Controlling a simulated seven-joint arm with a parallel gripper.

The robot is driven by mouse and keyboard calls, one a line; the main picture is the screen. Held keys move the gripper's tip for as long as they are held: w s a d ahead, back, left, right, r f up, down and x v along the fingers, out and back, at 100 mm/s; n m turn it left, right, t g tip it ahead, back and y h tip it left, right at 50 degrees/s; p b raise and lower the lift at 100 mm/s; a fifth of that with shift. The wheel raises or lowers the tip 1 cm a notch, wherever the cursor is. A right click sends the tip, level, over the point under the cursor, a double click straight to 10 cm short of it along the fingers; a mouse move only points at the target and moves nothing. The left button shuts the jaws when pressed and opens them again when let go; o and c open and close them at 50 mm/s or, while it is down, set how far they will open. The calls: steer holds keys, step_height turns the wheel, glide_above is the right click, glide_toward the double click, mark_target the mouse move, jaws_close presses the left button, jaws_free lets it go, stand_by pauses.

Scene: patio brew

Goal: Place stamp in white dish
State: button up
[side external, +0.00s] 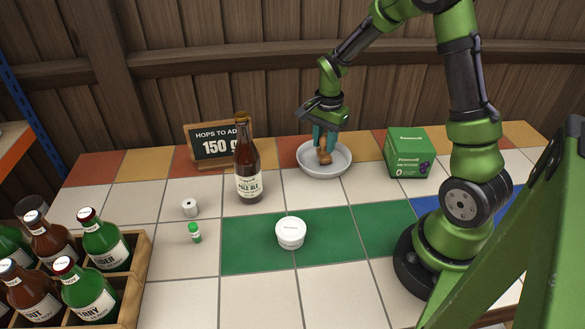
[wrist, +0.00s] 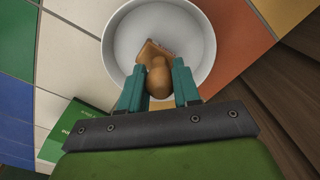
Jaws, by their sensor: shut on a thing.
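The stamp (side external: 325,157) is brown and wooden, with a rounded knob handle; it also shows in the wrist view (wrist: 158,75). My gripper (side external: 324,140) has its teal fingers shut on the stamp's handle, as the wrist view also shows (wrist: 158,88). The white dish (side external: 345,172) stands near the back of the tiled table. In the wrist view the dish (wrist: 204,62) lies beneath the stamp. The stamp is over the inside of the dish; I cannot tell whether it touches the bottom.
A brown ale bottle (side external: 248,165) and a chalkboard sign (side external: 207,143) stand left of the dish. A green box (side external: 408,153) stands right. A bottle crate (side external: 135,275) is at front left.

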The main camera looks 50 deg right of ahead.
steer(key=shift+f, duration=0.35)
steer(key=shift+f, duration=0.1)
steer(key=o, duration=1)
steer(key=shift+o, duration=0.2)
